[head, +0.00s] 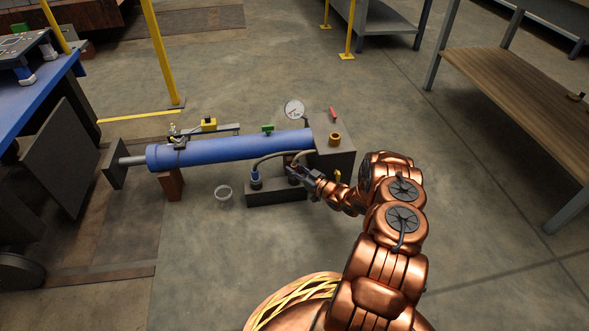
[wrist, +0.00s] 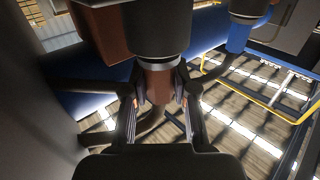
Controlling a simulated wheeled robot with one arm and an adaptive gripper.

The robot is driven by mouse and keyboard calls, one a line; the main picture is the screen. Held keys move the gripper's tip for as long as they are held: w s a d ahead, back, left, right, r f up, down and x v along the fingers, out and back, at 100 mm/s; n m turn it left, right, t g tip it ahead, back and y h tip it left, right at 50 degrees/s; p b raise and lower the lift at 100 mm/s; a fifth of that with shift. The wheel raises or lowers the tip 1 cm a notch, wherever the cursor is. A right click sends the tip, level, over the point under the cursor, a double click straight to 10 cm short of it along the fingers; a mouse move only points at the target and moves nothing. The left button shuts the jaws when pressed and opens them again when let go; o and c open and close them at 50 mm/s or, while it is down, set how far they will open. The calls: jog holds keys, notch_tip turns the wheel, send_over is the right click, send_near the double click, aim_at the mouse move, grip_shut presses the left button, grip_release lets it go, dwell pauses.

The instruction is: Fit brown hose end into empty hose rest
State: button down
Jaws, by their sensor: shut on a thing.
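My gripper (head: 301,174) is at the dark block (head: 268,197), at its right part. In the wrist view my gripper (wrist: 160,108) is shut on the brown hose end (wrist: 158,84), one finger on each side. A dark round hose rest with a pale rim (wrist: 157,38) meets the brown end in that view; I cannot tell how deep the end sits in it. The blue hose end (head: 255,175) stands upright in the left rest, and it also shows in the wrist view (wrist: 238,38). In the head view my gripper mostly hides the brown end.
A long blue cylinder (head: 228,150) lies just behind the block, joined to a grey box (head: 332,158) with a gauge (head: 294,109). Floor in front is clear.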

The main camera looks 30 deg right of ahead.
jog(key=c, duration=0.8)
grip_release()
jog(key=shift+c, duration=0.2)
jog(key=v, duration=1.2)
